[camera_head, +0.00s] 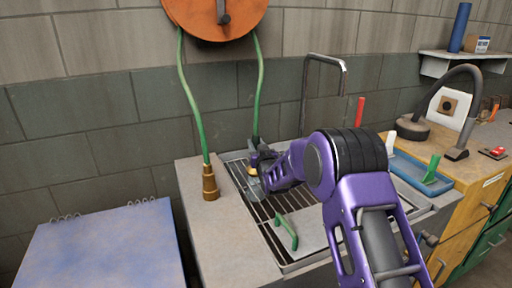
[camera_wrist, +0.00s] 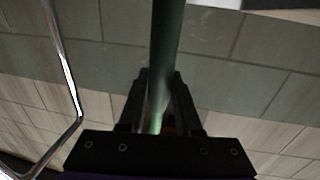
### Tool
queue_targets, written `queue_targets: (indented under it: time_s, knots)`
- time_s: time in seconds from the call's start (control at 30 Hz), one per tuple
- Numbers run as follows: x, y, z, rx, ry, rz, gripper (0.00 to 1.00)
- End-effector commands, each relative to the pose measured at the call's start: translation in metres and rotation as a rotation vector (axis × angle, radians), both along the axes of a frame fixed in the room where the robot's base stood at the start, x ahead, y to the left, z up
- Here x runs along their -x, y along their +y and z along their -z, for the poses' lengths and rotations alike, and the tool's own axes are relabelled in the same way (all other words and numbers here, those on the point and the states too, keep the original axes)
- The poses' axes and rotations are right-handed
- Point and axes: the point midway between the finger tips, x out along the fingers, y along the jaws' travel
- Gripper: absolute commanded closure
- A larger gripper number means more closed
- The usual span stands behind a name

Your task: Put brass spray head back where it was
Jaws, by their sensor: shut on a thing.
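A brass spray head (camera_head: 209,183) stands upright on the grey counter left of the sink, at the end of the left run of green hose. My gripper (camera_head: 257,165) is over the drain rack, at the lower end of the right run of green hose (camera_head: 258,95). A small brass-coloured patch shows at its fingers, too small to name. In the wrist view, the fingers of my gripper (camera_wrist: 158,105) are shut around the dark green hose end (camera_wrist: 164,40), which runs up between them.
An orange hose reel (camera_head: 216,15) hangs on the block wall. A bent metal tap pipe (camera_head: 305,85) rises behind the sink. A green handle (camera_head: 287,232) lies on the drain rack (camera_head: 265,215). A blue tray (camera_head: 420,175) is right of my arm. The counter's left front is clear.

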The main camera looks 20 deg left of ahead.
Motion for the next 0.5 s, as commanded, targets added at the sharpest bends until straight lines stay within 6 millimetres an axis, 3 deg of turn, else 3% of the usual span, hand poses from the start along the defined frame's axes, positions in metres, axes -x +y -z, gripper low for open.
queue_targets:
  time_s: [0.4, 0.43, 0.5]
  knots:
    - [-0.0002, 0.0003, 0.0084, -0.002, -0.004, 0.000, 1.00]
    - [0.0001, 0.0003, 0.0081, 0.000, -0.001, 0.000, 0.64]
    - [0.0000, 0.0002, 0.0076, 0.000, -0.001, 0.000, 0.51]
